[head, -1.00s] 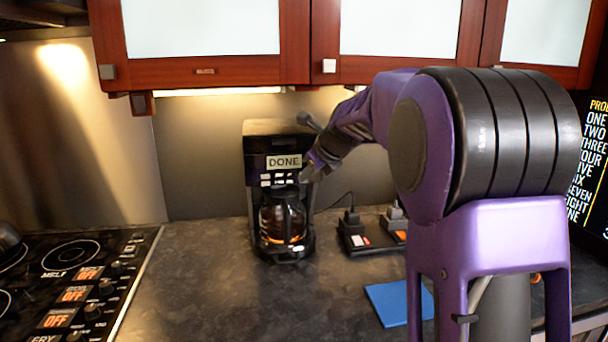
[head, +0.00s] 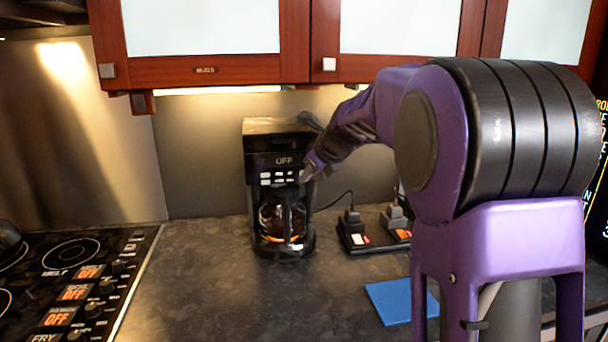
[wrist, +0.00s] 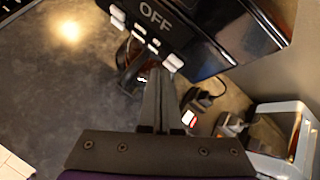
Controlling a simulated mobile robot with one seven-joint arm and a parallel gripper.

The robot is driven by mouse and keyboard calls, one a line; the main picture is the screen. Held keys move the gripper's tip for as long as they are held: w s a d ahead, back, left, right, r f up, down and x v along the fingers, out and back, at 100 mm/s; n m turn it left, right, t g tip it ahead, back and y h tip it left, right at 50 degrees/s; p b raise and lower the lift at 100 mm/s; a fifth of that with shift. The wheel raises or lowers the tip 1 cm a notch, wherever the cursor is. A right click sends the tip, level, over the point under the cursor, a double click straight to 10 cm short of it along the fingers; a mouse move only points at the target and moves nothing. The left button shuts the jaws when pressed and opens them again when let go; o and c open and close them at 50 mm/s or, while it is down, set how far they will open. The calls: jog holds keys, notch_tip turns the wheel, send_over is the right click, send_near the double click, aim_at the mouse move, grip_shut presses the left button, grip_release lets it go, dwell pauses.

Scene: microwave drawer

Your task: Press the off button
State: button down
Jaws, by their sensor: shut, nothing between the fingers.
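A black coffee maker (head: 262,150) stands on the counter with its glass carafe (head: 283,220) in it. Its display (head: 285,160) reads OFF, also legible in the wrist view (wrist: 155,15). A group of small white buttons (head: 278,178) sits below the display; in the wrist view they run along the panel's edge, with one button (wrist: 173,62) at the right end. My gripper (head: 306,174) is shut and empty. Its fingertips (wrist: 158,75) are close to the right end of the button group. I cannot tell whether they touch a button.
A power strip (head: 372,240) with plugs lies right of the coffee maker. A blue flat pad (head: 400,303) lies nearer on the counter. A stove (head: 75,280) is at left. Red-framed cabinets (head: 205,72) hang above. The counter in front of the coffee maker is clear.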

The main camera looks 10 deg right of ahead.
jog(key=s+b, duration=0.1)
jog(key=s, duration=0.4)
dwell(0.4)
dwell(0.5)
